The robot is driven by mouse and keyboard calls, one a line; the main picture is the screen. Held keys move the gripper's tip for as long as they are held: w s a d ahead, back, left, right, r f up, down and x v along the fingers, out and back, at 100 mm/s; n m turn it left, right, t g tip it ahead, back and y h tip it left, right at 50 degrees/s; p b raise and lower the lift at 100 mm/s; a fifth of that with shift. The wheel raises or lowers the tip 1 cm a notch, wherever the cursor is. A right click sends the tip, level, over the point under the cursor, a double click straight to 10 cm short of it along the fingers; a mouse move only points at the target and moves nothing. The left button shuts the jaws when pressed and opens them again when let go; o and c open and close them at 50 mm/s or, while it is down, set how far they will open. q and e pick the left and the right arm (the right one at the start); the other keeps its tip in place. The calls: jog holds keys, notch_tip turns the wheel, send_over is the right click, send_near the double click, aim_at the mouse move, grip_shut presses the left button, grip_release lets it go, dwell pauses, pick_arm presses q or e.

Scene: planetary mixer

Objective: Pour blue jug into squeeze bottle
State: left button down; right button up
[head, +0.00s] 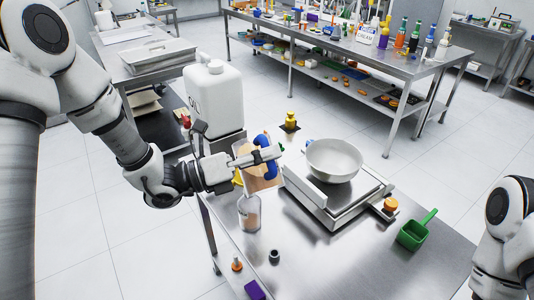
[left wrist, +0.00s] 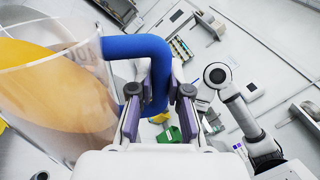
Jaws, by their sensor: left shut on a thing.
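The jug is clear with a blue handle (left wrist: 138,47) and orange-yellow liquid inside. In the left wrist view its body (left wrist: 60,90) fills the left side, with the liquid slanted. In the head view the jug (head: 262,181) is tilted, partly behind my gripper. My left gripper (head: 274,154) is shut on the blue handle; its fingers (left wrist: 158,100) sit on both sides of it. The clear squeeze bottle (head: 249,212) stands upright on the table just below the jug, with some pale orange content. I cannot tell whether liquid is flowing. My right gripper is out of view.
A white canister (head: 214,100) stands behind my left wrist. A steel bowl (head: 334,160) sits on a scale (head: 335,201) to the right. A green scoop (head: 414,233), a purple block (head: 254,290) and a small dark cylinder (head: 274,256) are nearby. The table's front middle is clear.

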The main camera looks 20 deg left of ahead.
aim_at(268, 172)
pick_arm(q)
jog(key=shift+w+a+r+n+p, duration=0.3)
jog(key=shift+w+a+n+p, duration=0.15)
jog(key=shift+n, duration=0.45)
dwell(1.4)
jog(key=shift+w+a+n+t, duration=0.3)
jog(key=shift+w+n+t, duration=0.1)
jog(key=shift+n, duration=0.5)
dwell(2.5)
dwell(0.4)
jog(key=m+b, duration=0.1)
jog(key=s+d+f+m+b, duration=0.1)
jog(key=m+b, duration=0.1)
jog(key=shift+s+d+f+m+g, duration=0.15)
jog(key=shift+s+f+m+g, duration=0.15)
jog(key=shift+g, duration=0.1)
jog(key=shift+s+d+r+m, duration=0.15)
jog(key=shift+s+d+m, duration=0.1)
jog(key=shift+m, duration=0.25)
jog(key=shift+d+r, duration=0.1)
jog(key=shift+r, duration=0.15)
jog(key=f+m+b, duration=0.2)
jog(key=b, duration=0.1)
jog(key=f+m+g+b, duration=0.1)
jog(key=m+b, duration=0.1)
jog(key=shift+s+d, duration=0.1)
jog(key=shift+s, duration=0.25)
jog(key=shift+d+r, duration=0.15)
jog(key=shift+r, duration=0.05)
